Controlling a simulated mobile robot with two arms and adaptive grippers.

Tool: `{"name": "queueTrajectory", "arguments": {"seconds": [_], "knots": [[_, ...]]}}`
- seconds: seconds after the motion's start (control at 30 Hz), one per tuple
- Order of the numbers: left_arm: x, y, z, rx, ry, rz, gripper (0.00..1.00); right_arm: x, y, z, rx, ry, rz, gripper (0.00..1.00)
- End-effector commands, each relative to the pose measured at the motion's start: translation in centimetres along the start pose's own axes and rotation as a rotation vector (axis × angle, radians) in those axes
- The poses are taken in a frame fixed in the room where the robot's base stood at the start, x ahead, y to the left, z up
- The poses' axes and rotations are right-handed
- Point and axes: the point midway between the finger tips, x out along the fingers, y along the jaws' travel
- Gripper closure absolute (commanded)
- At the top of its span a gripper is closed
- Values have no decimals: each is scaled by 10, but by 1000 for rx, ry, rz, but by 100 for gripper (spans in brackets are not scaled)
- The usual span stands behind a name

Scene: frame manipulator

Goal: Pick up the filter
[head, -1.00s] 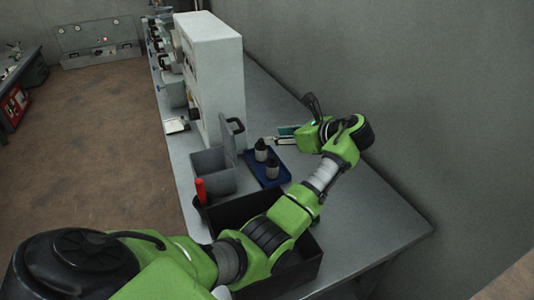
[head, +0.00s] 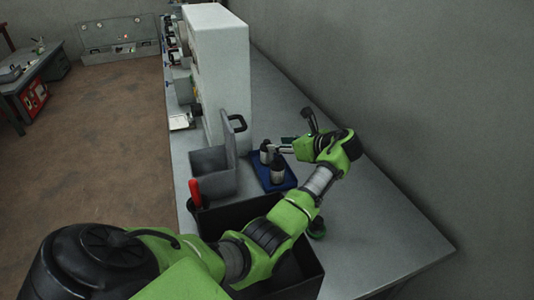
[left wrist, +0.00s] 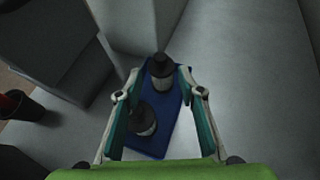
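Two small filters with dark tops and pale bodies stand on a blue tray (head: 264,183) on the bench. The far filter (head: 266,152) is beside the fingertips of my left gripper (head: 277,149). In the left wrist view the fingers are spread wide, and the far filter (left wrist: 162,73) shows between their tips. The near filter (left wrist: 143,121) shows lower down, close to the left finger; it also shows in the head view (head: 277,174). I cannot tell whether a finger touches either one. My right gripper is not in view.
A grey open bin (head: 212,182) stands left of the tray, with a tall white cabinet (head: 222,65) behind. The bench's right side (head: 385,225) is mostly clear.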

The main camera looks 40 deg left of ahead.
Motion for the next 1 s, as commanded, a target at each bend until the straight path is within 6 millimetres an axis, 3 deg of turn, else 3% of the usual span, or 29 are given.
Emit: {"name": "queueTrajectory", "arguments": {"seconds": [0.2, 0.43, 0.7, 0.73, 0.87, 1.0], "knots": [[19, 0, 2, 3, 1, 3, 65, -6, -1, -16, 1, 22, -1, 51], [51, -1, 2, 1, 1, 2, 65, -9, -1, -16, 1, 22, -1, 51], [56, -2, 2, -1, 1, -1, 65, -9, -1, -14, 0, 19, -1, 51], [56, -2, 2, -1, 1, -1, 67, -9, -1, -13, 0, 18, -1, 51], [55, -2, 2, 0, 1, -1, 100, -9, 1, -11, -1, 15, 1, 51], [55, -2, 2, 0, 1, -1, 100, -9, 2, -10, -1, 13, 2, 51]]}}
